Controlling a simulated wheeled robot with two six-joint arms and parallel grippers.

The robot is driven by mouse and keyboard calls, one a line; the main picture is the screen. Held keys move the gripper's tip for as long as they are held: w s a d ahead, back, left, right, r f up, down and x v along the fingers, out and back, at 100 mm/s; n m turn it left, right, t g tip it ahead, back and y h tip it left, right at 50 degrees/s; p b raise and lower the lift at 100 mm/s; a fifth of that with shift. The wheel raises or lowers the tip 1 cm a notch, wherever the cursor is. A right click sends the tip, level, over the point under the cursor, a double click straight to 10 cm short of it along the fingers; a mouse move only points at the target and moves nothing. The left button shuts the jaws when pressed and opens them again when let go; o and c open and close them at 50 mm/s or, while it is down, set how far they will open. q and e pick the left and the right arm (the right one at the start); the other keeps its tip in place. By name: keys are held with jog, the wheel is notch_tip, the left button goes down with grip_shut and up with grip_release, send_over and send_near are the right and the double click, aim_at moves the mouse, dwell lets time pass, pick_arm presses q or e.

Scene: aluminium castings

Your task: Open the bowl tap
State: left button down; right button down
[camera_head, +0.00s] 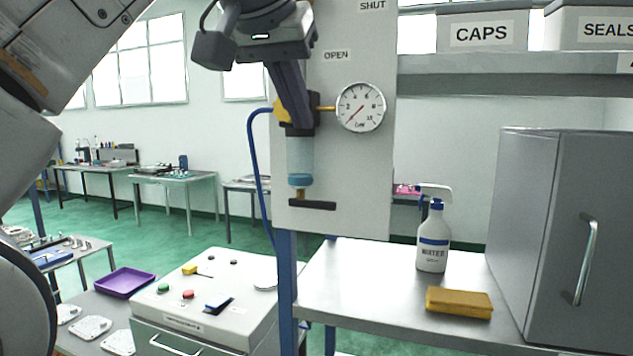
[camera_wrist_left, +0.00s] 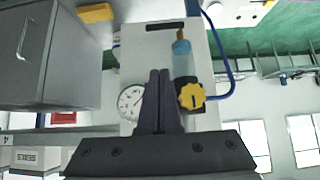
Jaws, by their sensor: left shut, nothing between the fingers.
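The bowl tap is a short dark bar handle (camera_head: 312,205), lying level on a brass stem under the clear blue bowl (camera_head: 300,158) of a panel-mounted air unit. In the left wrist view the picture is upside down, with the bar handle (camera_wrist_left: 165,25) at the top and the bowl (camera_wrist_left: 181,60) below it. My left gripper (camera_head: 300,124) points down in front of the unit's upper body, its fingertips above the bowl and apart from the tap. It is shut and empty; its fingers also show in the left wrist view (camera_wrist_left: 159,72). My right gripper is not in view.
The white panel (camera_head: 350,190) carries a round gauge (camera_head: 361,107), with OPEN and SHUT labels above. A yellow knob (camera_wrist_left: 192,96) and a blue hose (camera_head: 254,150) are beside the bowl. A spray bottle (camera_head: 433,240), yellow sponge (camera_head: 459,302) and grey cabinet (camera_head: 510,230) stand right.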

pick_arm(q)
jog(key=b, duration=0.2)
send_over(312, 204)
jog(key=s, duration=0.2)
notch_tip(312, 204, down, 7)
jog(key=shift+w+d+f+b, duration=0.1)
jog(key=shift+d+f+b, duration=0.1)
jog(key=shift+f, duration=0.5)
jog(key=shift+w+d+f+b, duration=0.1)
jog(key=shift+f+b, duration=0.15)
jog(key=shift+f, duration=0.4)
jog(key=shift+d+f+b, duration=0.1)
jog(key=shift+f+b, duration=0.1)
jog(key=shift+f, duration=0.5)
jog(key=shift+d, duration=0.1)
